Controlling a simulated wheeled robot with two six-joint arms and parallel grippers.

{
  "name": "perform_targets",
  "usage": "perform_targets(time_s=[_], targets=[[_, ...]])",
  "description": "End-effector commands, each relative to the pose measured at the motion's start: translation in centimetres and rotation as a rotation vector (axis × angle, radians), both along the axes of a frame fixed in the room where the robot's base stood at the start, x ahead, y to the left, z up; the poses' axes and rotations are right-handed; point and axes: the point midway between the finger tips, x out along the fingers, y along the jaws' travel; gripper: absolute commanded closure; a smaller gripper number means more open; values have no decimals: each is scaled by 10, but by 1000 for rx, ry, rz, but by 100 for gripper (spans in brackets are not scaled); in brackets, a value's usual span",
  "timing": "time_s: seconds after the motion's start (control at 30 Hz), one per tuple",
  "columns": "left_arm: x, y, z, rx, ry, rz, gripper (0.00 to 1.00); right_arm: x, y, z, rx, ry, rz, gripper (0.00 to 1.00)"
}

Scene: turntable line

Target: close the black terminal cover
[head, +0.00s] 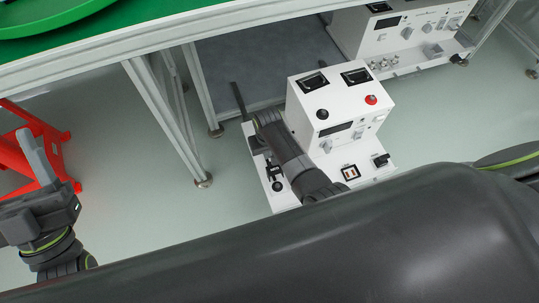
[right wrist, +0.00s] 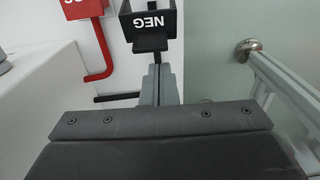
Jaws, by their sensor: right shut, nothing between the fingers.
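The black terminal cover (right wrist: 148,20) is a box marked NEG, upside down, at the top of the right wrist view. A dark tab (right wrist: 150,44) sticks out below it. My right gripper (right wrist: 156,72) is shut and empty, its fingertips close below the tab; I cannot tell whether they touch. In the head view my right gripper (head: 236,92) shows as a thin dark bar left of the white unit (head: 310,110). I cannot make out the cover there. My left gripper (head: 38,158) is at the lower left, away from the unit; its finger gap is unclear.
A red cover (right wrist: 80,8) with a bent red bar stands left of the black one. A green-topped table (head: 130,30) stands behind, its leg (head: 165,120) left of the unit. A red stand (head: 55,150) is at the left. Another white unit (head: 400,35) sits at the back right.

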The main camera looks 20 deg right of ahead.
Motion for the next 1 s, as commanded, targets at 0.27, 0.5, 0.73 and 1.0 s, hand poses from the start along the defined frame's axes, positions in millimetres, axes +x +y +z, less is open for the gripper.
perform_targets(time_s=[0.27,0.5,0.73,1.0], targets=[[5,2,-5,-11,40,4,42,-16,0,5,0,0,0,100],[6,2,-6,-12,45,4,42,-17,0,6,0,0,0,100],[6,2,-6,-13,46,4,42,-17,-1,6,0,0,0,100],[19,9,-22,-48,176,16,42,-17,-7,6,1,-16,-1,100]])
